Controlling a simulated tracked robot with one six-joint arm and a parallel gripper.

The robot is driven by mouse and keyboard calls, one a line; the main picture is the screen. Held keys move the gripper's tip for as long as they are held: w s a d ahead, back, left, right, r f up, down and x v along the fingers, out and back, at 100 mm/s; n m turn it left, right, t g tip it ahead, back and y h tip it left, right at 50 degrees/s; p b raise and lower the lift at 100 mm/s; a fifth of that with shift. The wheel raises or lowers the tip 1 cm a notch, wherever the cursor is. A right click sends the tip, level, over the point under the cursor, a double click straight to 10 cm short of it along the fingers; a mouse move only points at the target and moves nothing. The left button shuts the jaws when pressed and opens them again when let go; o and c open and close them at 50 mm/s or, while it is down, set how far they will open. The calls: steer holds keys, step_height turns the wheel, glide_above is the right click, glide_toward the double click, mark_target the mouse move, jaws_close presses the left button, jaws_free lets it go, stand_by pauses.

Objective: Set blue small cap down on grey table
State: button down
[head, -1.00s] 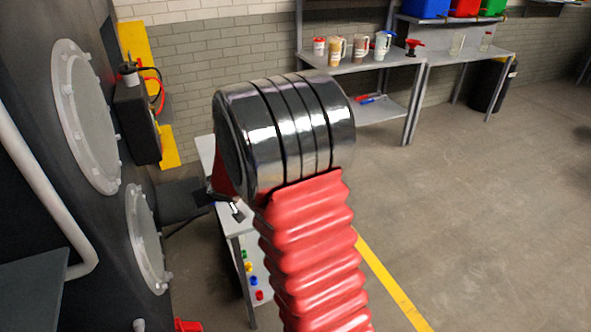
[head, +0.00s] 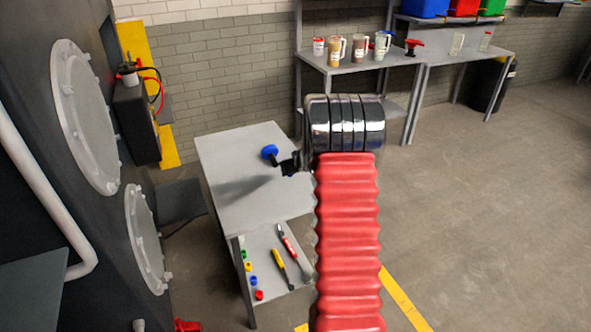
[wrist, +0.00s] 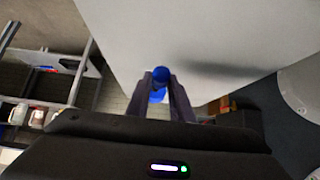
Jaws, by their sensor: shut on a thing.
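The blue small cap (head: 269,152) is held at the tip of my gripper (head: 281,162) over the far part of the grey table (head: 240,190). In the wrist view the cap (wrist: 160,76) sits between the two dark fingers of my gripper (wrist: 160,82), which are shut on it. The grey table top (wrist: 200,30) fills the upper part of that view and is bare. A dark shadow lies on it. I cannot tell whether the cap touches the table or hangs above it.
The lower shelf (head: 262,250) holds several small coloured caps, a yellow-handled tool (head: 281,267) and a red-handled tool (head: 290,246). A dark machine (head: 60,200) stands at the left. A workbench (head: 350,65) with mugs stands at the back. The table's near part is clear.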

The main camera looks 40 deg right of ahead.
steer(key=shift+s+d+f, duration=0.1)
steer(key=shift+s+d, duration=0.1)
steer(key=shift+d, duration=0.3)
steer(key=shift+a, duration=0.1)
steer(key=shift+w+f, duration=0.15)
steer(key=shift+f, duration=2.85)
steer(key=c, duration=1.5)
jaws_free()
steer(key=shift+v, duration=6.85)
